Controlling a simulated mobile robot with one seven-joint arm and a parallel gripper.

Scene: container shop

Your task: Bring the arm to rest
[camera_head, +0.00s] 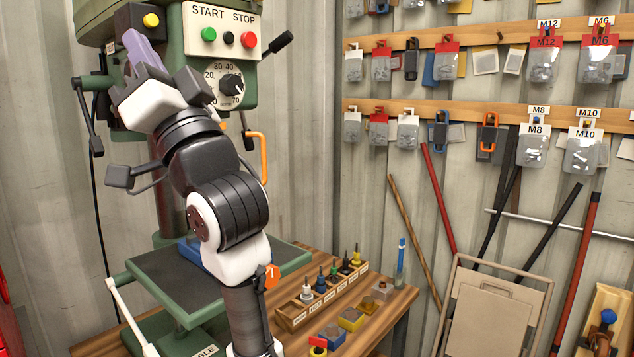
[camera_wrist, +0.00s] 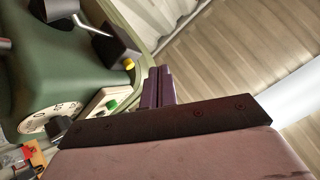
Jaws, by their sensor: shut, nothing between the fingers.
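My arm rises in front of the drill press in the head view, bent at its wrist, with the hand pointing up and to the left. My gripper (camera_head: 132,40) has purple fingers that overlap the upper part of the green drill press (camera_head: 118,128) in the picture. In the wrist view my gripper (camera_wrist: 158,72) shows its two purple fingers side by side, shut with nothing between them. The green drill press (camera_wrist: 75,70) fills the left of that view. I cannot tell the exact gap between the fingers and the press.
A control panel (camera_head: 190,25) and a black lever (camera_head: 277,43) are close by the hand. Below are the green drill table (camera_head: 170,275) and a wooden bench (camera_head: 390,315) with a bit rack (camera_head: 291,318). A folded step stool (camera_head: 495,310) leans at right.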

